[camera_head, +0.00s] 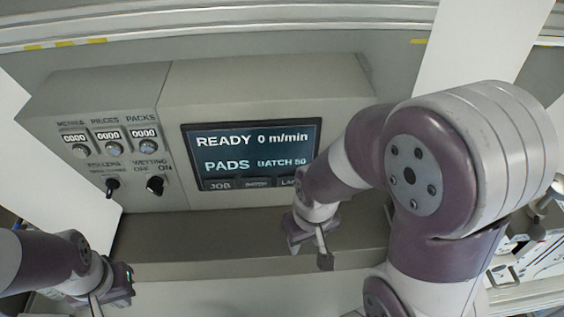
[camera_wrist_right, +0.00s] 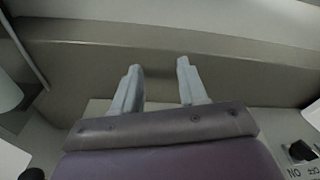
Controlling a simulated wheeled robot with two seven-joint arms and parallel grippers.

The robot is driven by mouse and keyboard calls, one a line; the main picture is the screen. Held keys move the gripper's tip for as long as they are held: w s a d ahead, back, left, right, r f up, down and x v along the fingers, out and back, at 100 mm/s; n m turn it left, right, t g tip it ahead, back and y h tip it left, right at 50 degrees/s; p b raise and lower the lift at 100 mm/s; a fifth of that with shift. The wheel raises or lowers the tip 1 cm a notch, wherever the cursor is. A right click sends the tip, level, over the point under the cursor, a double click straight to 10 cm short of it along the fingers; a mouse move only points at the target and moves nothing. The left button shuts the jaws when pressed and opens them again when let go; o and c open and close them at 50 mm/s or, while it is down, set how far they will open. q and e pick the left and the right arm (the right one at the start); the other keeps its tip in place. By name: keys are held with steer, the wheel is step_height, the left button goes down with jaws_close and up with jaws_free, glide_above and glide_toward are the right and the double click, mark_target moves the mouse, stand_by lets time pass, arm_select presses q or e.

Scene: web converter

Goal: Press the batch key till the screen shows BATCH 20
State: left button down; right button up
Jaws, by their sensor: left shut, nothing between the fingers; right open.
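The screen (camera_head: 252,152) on the grey control panel shows READY, 0 m/min, PADS and what looks like BATCH 50. Along its bottom edge are the JOB key (camera_head: 220,186), the small-lettered batch key (camera_head: 257,184) in the middle, and a third key (camera_head: 288,182) partly hidden by my right arm. My right gripper (camera_head: 322,248) is below the screen's lower right corner, apart from the keys. In the right wrist view its two fingers (camera_wrist_right: 159,66) are spread with nothing between them. My left gripper (camera_head: 106,300) is low at the left, away from the screen, shut and empty.
A bare grey ledge (camera_head: 200,235) runs below the panel. White panels stand at both sides.

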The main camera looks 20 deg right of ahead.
jaws_close()
stand_by(1.5)
